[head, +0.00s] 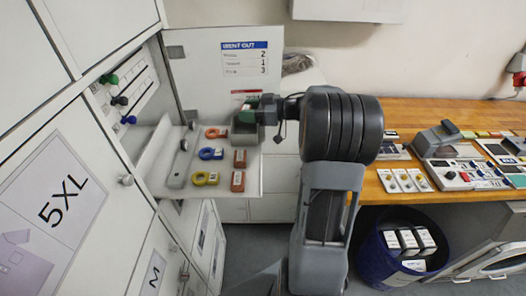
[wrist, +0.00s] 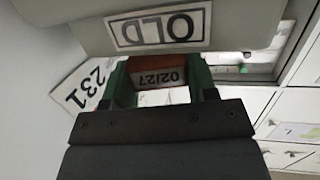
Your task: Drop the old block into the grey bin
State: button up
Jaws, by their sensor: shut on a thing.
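My gripper (wrist: 160,82), with green fingers, is shut on the old block (wrist: 160,90). The block is orange-red with a white label reading 02/27, upside down in the wrist view. The grey bin (head: 243,135) stands at the back right of the pulled-out shelf in the head view. Its OLD label (wrist: 160,26) shows large and upside down at the top of the wrist view. In the head view my gripper (head: 262,108) is close to the bin's top. I cannot tell whether the block is over the opening or beside it; the bin's inside is hidden.
On the shelf (head: 215,185) lie red blocks (head: 239,158), blue tags (head: 210,154) and yellow tags (head: 206,178). An open cabinet door (head: 205,80) stands behind. A wooden counter (head: 450,110) with devices and a blue tub (head: 375,260) are at right.

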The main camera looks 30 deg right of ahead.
jog(key=shift+f+b, duration=0.35)
jog(key=shift+f, duration=0.35)
jog(key=o, duration=1)
jog(key=shift+s+d, duration=0.1)
jog(key=shift+d, duration=0.05)
jog(key=b+v, duration=0.2)
jog(key=v, duration=1.1)
jog(key=shift+s+d, duration=0.2)
jog(key=shift+d, duration=0.05)
